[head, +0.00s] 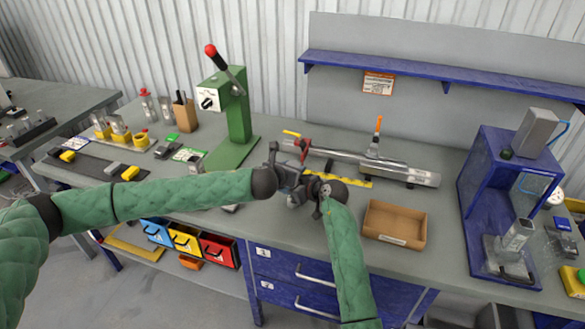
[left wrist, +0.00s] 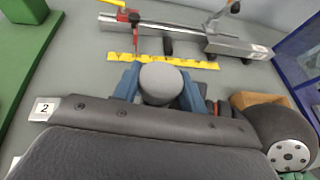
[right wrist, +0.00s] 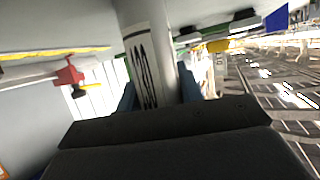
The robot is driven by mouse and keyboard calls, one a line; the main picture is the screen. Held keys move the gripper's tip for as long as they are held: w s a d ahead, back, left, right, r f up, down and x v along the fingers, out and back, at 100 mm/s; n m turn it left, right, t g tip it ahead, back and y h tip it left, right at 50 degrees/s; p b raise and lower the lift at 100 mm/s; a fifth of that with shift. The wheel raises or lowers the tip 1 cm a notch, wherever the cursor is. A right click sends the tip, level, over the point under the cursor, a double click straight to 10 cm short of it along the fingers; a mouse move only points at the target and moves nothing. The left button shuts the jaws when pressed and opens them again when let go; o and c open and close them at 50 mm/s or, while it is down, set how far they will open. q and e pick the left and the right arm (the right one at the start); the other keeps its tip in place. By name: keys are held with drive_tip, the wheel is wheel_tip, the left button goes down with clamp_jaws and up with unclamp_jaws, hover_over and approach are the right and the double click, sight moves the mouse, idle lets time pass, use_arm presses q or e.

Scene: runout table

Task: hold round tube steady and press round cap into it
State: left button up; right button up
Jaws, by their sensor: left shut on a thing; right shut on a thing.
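My left gripper (head: 289,179) is shut on a grey, round-topped piece that looks like the round cap (left wrist: 160,83), between its blue fingers in the left wrist view. My right gripper (head: 318,187) is close beside it, in front of the bench's middle. In the right wrist view it is shut on the round tube (right wrist: 148,55), a metallic cylinder with black writing on a pale label. The far end of the tube runs out of that view. Whether cap and tube touch is hidden by the grippers.
A cardboard box (head: 395,222) lies right of the grippers. Behind them are a yellow rule (head: 352,181) and a rail with a clamp (head: 375,158). A green lever press (head: 237,125) stands back left, a blue frame (head: 480,215) at right.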

drive_tip(key=shift+a+r, duration=0.1)
drive_tip(key=shift+r, duration=0.05)
idle(6.5)
idle(1.1)
drive_tip(key=o, duration=1.1)
